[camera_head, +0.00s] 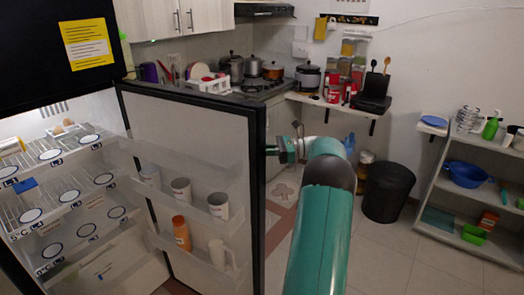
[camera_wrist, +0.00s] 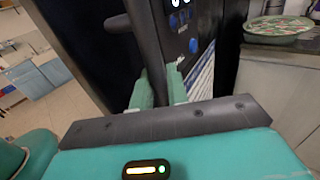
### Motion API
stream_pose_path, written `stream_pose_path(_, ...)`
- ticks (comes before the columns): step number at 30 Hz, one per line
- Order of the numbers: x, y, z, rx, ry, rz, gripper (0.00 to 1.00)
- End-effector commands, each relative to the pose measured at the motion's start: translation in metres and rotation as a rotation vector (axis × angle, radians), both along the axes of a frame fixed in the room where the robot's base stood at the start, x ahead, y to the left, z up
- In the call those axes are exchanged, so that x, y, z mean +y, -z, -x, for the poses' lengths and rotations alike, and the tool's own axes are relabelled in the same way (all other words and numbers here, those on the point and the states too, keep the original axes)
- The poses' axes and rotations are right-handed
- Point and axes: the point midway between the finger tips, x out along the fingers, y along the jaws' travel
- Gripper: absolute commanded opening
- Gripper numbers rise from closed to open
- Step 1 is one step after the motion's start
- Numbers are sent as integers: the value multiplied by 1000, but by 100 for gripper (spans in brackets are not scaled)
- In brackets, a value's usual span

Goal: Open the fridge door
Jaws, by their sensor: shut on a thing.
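The fridge door (camera_head: 190,125) stands wide open in the head view, its inner side with shelves facing me. The open fridge interior (camera_head: 60,190) shows at the left. My gripper (camera_head: 272,150) is at the door's free edge, on its outer side; the door hides part of the fingertips. In the wrist view my gripper (camera_wrist: 158,90) has its green fingers on either side of the dark upright door handle (camera_wrist: 148,40) and is shut on it. The door's dark outer face lies behind the handle.
Door shelves hold several cups and an orange bottle (camera_head: 181,232). Behind the door are a counter with a stove (camera_head: 262,88) and pots. A black bin (camera_head: 388,192) and a grey shelf unit (camera_head: 470,190) stand right. Tiled floor (camera_head: 385,255) is clear between them and my arm.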

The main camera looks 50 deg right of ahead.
Motion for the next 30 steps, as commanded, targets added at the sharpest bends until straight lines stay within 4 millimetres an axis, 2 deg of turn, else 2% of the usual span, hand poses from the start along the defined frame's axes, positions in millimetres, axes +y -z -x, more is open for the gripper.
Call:
stream_pose_path(1,0,-1,0,-1,-1,0,0)
stream_pose_path(2,0,-1,0,-1,-1,0,20)
stream_pose_path(4,0,-1,-1,-1,-1,1,34)
stream_pose_path(5,-1,0,0,-1,-1,1,35)
stream_pose_path(13,-3,0,0,-1,0,1,35)
stream_pose_path(17,-10,1,7,0,2,0,35)
stream_pose_path(20,-21,0,18,0,2,0,35)
stream_pose_path(30,-75,1,70,-2,2,1,35)
